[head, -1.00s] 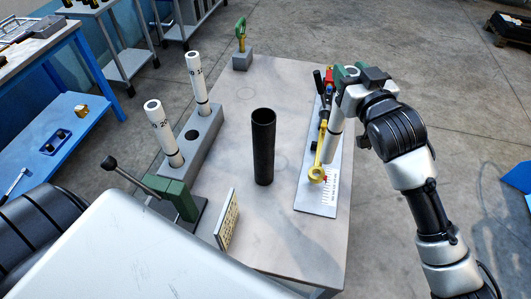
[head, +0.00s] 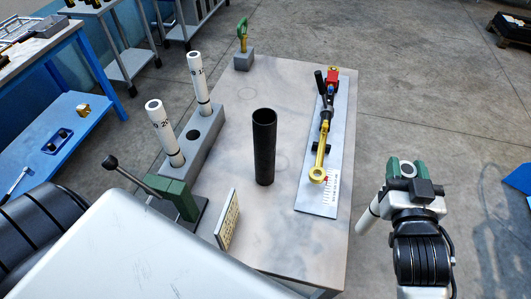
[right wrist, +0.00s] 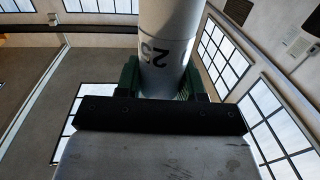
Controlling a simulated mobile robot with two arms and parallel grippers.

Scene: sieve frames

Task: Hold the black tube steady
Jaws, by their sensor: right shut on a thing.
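The black tube (head: 264,150) stands upright and open-topped in the middle of the grey table (head: 245,235), with nothing gripping it. My right gripper (head: 402,172) is off the table's right side, well apart from the black tube. It is shut on a white tube (head: 370,213), which hangs tilted below it. The right wrist view shows this white tube (right wrist: 168,40) with dark digits between the green finger pads (right wrist: 160,85). My left gripper is not in view.
Two white tubes (head: 164,133) (head: 199,85) stand in a grey rack (head: 214,152) with an empty hole between them. A green lever device (head: 178,198) and a small upright plate (head: 227,220) are at the front left. A yellow-ended tool (head: 322,150) lies on a scaled plate (head: 331,200) at right.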

